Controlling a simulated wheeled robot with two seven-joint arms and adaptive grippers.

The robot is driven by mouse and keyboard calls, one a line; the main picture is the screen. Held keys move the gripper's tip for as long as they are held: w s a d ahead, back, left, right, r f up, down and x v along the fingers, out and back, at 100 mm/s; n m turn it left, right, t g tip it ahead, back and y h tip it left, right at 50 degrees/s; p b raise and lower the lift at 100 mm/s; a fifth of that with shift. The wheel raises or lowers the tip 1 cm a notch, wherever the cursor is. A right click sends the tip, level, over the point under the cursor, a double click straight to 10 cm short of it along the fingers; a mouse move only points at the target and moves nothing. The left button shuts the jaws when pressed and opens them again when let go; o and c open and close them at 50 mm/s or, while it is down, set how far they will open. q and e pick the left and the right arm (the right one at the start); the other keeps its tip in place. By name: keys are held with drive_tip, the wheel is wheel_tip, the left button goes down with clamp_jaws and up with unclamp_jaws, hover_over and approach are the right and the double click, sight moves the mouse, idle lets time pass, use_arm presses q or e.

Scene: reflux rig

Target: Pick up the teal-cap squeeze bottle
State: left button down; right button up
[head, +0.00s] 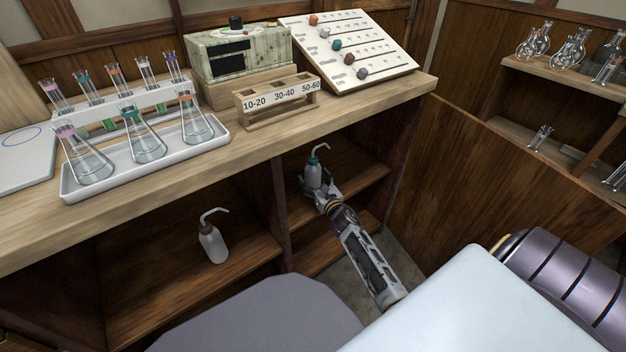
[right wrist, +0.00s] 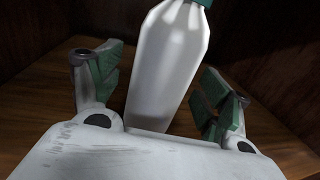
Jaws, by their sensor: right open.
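The teal-cap squeeze bottle (head: 313,174) stands on a shelf in the right compartment under the bench. Its bent spout rises above the teal cap. In the right wrist view its pale body (right wrist: 172,65) stands between the two fingers, with part of the teal cap at the top edge. My right gripper (head: 322,192) is at the bottle, and its arm reaches in from the lower right. In the right wrist view the gripper (right wrist: 162,90) is open, with a green-padded finger on each side of the bottle and gaps visible. My left gripper is not in view.
Another squeeze bottle (head: 213,240) with a white spout stands in the left compartment. A vertical divider (head: 275,205) separates the compartments. The benchtop (head: 240,142) above holds a flask tray (head: 135,162), a labelled wooden rack (head: 278,112) and a sloped board (head: 390,72).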

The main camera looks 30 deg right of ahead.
drive_tip(key=shift+w+d, duration=0.1)
drive_tip(key=shift+w, duration=0.5)
drive_tip(key=c, duration=0.8)
